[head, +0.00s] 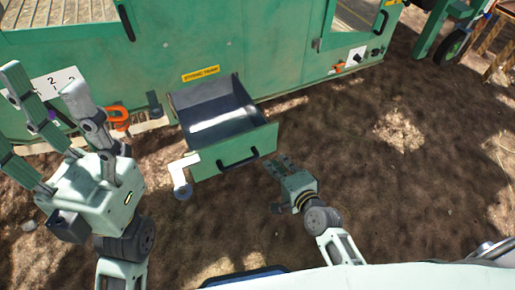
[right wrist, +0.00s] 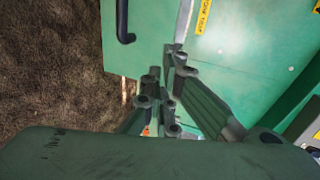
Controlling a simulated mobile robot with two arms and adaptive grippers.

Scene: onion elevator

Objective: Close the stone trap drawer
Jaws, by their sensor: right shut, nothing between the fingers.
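The stone trap drawer is pulled out of the green machine in the head view. Its dark, empty tray shows, and its green front panel (head: 207,160) carries a black handle (head: 246,161). A yellow label (head: 200,73) sits above it. My right gripper (head: 277,165) is shut and empty, just right of the front panel's right end. In the right wrist view, its fingers (right wrist: 166,95) overlap the edge of the front panel (right wrist: 150,40); whether they touch cannot be told. My left gripper (head: 47,92) is open and empty, raised at the left, apart from the drawer.
The green machine body (head: 260,45) stands behind the drawer. A white bracket (head: 182,172) is at the drawer's left end. An orange hook (head: 118,117) is on the machine's left. Bare brown ground (head: 400,180) lies open to the right.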

